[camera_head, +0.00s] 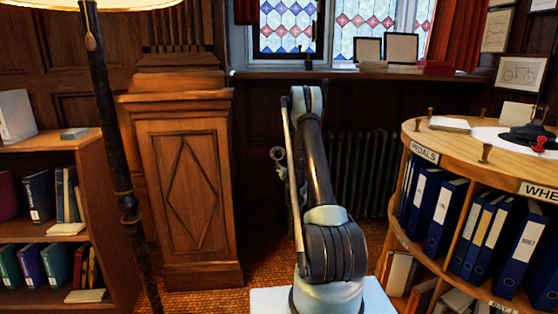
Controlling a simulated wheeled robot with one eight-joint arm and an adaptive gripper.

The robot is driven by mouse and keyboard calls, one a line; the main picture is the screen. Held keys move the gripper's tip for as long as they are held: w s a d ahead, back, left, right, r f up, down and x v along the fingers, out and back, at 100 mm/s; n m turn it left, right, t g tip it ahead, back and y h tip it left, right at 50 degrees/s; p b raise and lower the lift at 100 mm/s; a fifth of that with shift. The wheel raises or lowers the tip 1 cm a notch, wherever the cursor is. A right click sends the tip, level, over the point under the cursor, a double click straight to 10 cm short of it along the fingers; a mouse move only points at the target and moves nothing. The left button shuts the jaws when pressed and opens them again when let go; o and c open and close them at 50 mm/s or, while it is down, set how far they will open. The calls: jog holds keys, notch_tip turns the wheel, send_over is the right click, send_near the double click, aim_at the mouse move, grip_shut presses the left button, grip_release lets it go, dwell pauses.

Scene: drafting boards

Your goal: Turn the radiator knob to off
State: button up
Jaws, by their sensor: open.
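The dark ribbed radiator (358,172) stands against the wood panelling below the window sill, partly hidden by my arm. A small round grey part (278,153) shows just left of my arm, near the radiator's left end. I cannot tell whether it is the radiator knob or part of my own arm. No knob marking or off position can be made out. My arm rises from its base at the bottom middle and bends at the top. My gripper's fingers cannot be made out; the upper arm hides what is behind it.
A curved wooden shelf unit (489,165) with blue binders stands close on the right. Some patterned floor (210,302) shows between.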

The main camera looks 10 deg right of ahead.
aim_at(279, 156)
jog(key=w, duration=1.1)
jog(key=w+a, duration=0.1)
jog(key=w, duration=0.5)
jog(key=shift+w+f, duration=0.15)
jog(key=shift+w, duration=0.05)
jog(key=c, duration=1.1)
jog(key=shift+o, duration=0.2)
